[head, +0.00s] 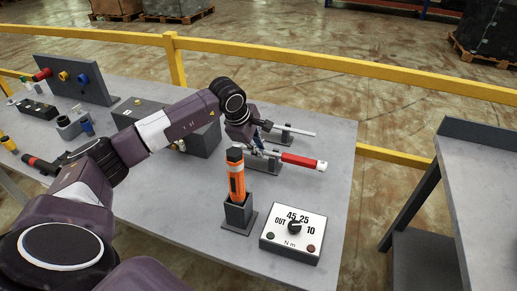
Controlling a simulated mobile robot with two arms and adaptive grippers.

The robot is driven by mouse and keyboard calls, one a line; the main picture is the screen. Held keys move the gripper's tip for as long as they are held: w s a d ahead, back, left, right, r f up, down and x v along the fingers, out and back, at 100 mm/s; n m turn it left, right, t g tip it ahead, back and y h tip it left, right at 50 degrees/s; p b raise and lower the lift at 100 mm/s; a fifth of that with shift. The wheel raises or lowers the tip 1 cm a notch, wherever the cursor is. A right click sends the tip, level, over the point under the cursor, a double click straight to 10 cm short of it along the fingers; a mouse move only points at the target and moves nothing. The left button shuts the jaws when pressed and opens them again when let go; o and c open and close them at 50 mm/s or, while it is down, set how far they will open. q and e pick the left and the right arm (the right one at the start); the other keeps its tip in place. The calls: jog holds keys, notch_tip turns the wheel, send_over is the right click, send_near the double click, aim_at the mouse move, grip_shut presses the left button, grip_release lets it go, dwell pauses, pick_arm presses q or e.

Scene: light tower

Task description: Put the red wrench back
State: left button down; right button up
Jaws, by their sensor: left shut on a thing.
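The red wrench (300,160) shows its red handle with a pale end pointing right, over the right part of the table. Its left end runs in at my left gripper (262,146), which is shut on it. The fingertips and the wrench's head are small and partly hidden. A grey holder block (265,165) is just below the wrench. I cannot tell whether the wrench touches it. Behind it, a silver-handled tool (297,132) rests at another grey holder. My right gripper is not in view.
An orange tool with a black top (236,180) stands upright in a grey holder, in front of the wrench. A dial box (292,234) sits at the front right. A panel with coloured knobs (75,78) stands far left. A yellow rail (340,66) runs behind the table.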

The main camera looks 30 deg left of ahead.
pick_arm(q)
jog(key=c, duration=1.9)
grip_release()
jog(key=shift+f, duration=0.15)
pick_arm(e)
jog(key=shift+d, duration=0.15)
pick_arm(q)
jog(key=shift+s, duration=0.1)
jog(key=v, duration=1.2)
